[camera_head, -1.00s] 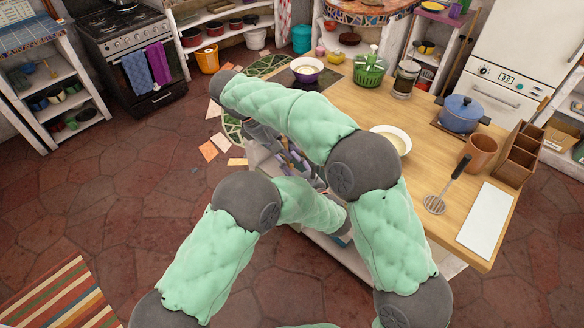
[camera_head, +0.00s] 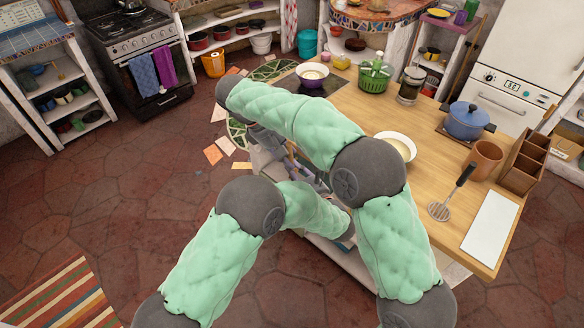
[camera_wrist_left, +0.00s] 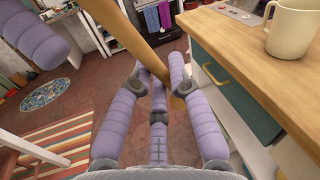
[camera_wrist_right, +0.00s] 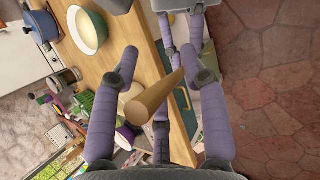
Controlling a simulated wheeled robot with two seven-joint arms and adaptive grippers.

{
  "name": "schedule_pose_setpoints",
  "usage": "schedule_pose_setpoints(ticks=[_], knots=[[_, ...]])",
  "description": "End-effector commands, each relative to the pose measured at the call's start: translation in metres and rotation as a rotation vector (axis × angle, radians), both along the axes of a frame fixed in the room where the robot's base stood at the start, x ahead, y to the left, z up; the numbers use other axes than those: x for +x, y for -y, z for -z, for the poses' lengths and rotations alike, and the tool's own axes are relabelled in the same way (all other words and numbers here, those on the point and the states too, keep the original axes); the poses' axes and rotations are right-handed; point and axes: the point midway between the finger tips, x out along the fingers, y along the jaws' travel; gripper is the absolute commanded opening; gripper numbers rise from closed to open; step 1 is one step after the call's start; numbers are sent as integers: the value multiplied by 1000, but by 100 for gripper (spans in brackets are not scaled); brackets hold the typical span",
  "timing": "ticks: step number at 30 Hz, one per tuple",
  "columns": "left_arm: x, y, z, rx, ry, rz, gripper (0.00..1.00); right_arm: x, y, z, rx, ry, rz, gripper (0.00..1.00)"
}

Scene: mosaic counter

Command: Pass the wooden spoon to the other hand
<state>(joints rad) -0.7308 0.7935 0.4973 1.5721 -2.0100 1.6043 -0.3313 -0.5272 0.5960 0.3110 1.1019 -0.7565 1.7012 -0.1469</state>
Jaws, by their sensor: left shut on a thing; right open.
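The wooden spoon (camera_wrist_left: 120,32) shows in the left wrist view as a long tan shaft running from the top edge down between the fingers of my left gripper (camera_wrist_left: 159,65), which is shut on it. In the right wrist view, the blunt end of the spoon's handle (camera_wrist_right: 150,97) points towards the camera. My right gripper (camera_wrist_right: 160,57) is open, with its fingers spread on either side of the handle; I cannot tell whether they touch it. In the head view, my arms hide most of both grippers and the spoon.
The wooden counter (camera_head: 430,165) stands close by. On it are a white bowl (camera_head: 397,146), a blue pot (camera_head: 466,121), a masher (camera_head: 450,195) and a white board (camera_head: 490,230). A cream mug (camera_wrist_left: 291,29) stands near the counter edge. Open tiled floor lies to the left.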

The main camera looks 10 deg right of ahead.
Motion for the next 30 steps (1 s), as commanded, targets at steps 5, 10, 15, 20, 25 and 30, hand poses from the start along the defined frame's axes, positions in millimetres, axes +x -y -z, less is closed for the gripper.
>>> schedule_pose_setpoints(ticks=[5, 10, 15, 20, 25, 30], knots=[[0, 0, 0, 0, 0, 0, 0, 1, -6, -8, 1, 2, 0, 44], [0, 0, 0, 0, 0, 0, 0, 2, -20, -30, 1, 3, -1, 44], [0, 0, 0, 0, 0, 0, 0, 2, -34, -50, 1, 1, -2, 44], [0, 0, 0, 0, 0, 0, 0, 3, -40, -61, 6, 3, -3, 44], [0, 0, 0, 0, 0, 0, 0, 23, -44, -66, 104, 42, -76, 44], [0, 0, 0, 0, 0, 0, 0, 74, -55, -87, 325, 189, -278, 44]])
